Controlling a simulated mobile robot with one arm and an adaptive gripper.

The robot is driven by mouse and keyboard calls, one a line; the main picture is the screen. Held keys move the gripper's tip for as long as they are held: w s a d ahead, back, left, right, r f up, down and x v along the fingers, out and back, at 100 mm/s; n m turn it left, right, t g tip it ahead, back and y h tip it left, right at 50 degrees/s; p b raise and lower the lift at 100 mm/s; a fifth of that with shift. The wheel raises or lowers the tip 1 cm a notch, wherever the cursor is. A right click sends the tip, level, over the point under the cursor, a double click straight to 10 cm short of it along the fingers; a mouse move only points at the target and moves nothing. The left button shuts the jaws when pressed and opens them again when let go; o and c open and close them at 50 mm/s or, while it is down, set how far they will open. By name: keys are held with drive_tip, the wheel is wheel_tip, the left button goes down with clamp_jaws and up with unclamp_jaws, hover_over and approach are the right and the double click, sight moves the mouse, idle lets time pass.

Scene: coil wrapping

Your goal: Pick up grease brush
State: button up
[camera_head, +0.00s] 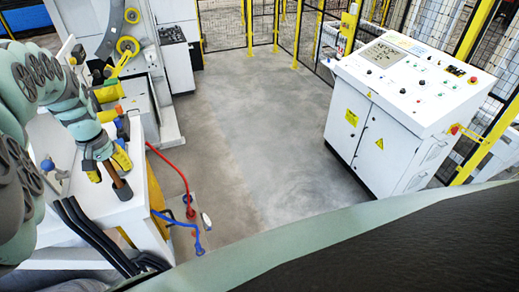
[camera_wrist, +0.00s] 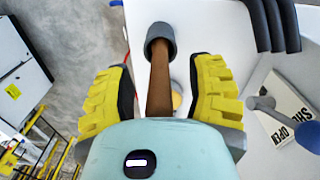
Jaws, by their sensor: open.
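The grease brush, with a brown handle (camera_wrist: 160,88) and a dark grey round end (camera_wrist: 160,38), lies in line between my fingers in the wrist view. In the head view its brown handle (camera_head: 117,180) and dark end stick out below my gripper (camera_head: 108,167), over the white table's right edge. In the wrist view my gripper (camera_wrist: 160,68) is open, with one yellow finger on each side of the handle and a visible gap on both sides. The handle's near end is hidden behind my gripper body.
The white table (camera_head: 65,225) carries black hoses (camera_head: 95,235) at its front. A blue-grey tool (camera_wrist: 308,132) lies by a printed sign (camera_wrist: 285,108). Red and blue cables (camera_head: 185,235) hang beside the table. A white control cabinet (camera_head: 370,140) stands right; open floor lies between.

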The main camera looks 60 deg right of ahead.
clamp_jaws()
idle(0.4)
